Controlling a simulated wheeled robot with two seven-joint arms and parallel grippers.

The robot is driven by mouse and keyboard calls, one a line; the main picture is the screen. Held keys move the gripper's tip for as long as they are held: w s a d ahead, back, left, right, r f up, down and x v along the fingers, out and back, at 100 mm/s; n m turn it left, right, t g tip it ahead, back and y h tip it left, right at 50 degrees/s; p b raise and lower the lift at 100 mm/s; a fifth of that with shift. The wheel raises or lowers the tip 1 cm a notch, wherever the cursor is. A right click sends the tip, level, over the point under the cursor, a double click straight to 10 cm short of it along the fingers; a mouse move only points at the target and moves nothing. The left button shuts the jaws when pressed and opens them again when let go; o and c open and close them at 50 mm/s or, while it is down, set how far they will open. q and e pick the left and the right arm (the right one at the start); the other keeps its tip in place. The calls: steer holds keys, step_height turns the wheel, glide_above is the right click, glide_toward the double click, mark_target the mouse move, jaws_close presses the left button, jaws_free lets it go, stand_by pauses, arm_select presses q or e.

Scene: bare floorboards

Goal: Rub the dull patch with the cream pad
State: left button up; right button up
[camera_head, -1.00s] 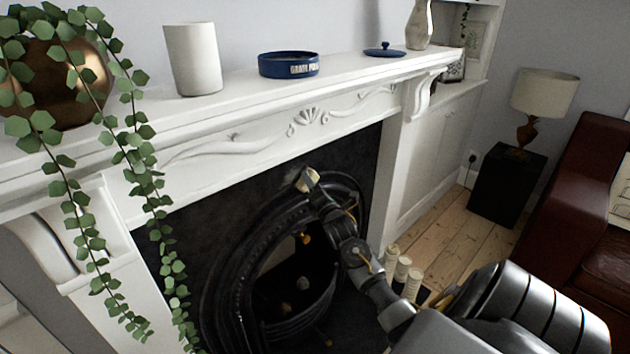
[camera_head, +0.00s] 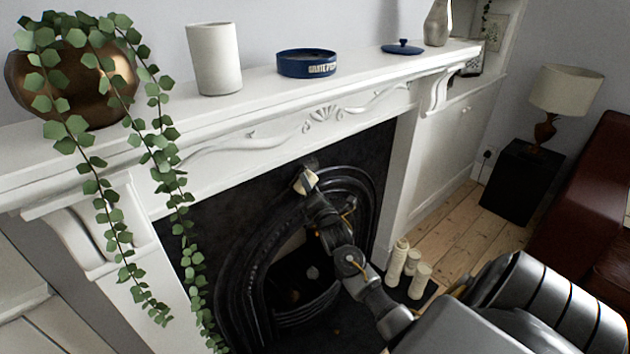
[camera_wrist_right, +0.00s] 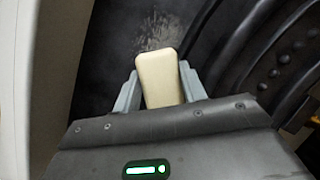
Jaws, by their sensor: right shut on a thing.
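The cream pad (camera_wrist_right: 160,80) is held between the two fingers of my right gripper (camera_wrist_right: 158,92), which is shut on it. In the head view the pad (camera_head: 306,181) is at the upper part of the black fireplace surround, with my right gripper (camera_head: 316,200) just below it. The dull patch (camera_wrist_right: 155,30) shows in the right wrist view as a pale, scratchy smudge on the dark surface, just beyond the pad's far end. I cannot tell whether the pad touches the surface. My left gripper is not in view.
The white mantelpiece (camera_head: 260,95) overhangs the surround. It bears a trailing plant in a copper pot (camera_head: 75,85), a white cup (camera_head: 214,58), a blue dish (camera_head: 307,63) and a blue lid (camera_head: 402,47). Cream candles (camera_head: 398,260) stand by the hearth right of my arm.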

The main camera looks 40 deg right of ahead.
mark_target(300, 190)
steer(key=shift+a+r+p, duration=0.1)
steer(key=shift+a+p, duration=0.5)
steer(key=shift+a, duration=0.65)
steer(key=shift+w+a, duration=0.1)
steer(key=shift+a, duration=0.5)
steer(key=shift+r+p, duration=0.7)
steer(key=shift+p, duration=0.35)
steer(key=shift+f, duration=0.1)
steer(key=shift+d, duration=3.75)
steer(key=shift+d, duration=0.1)
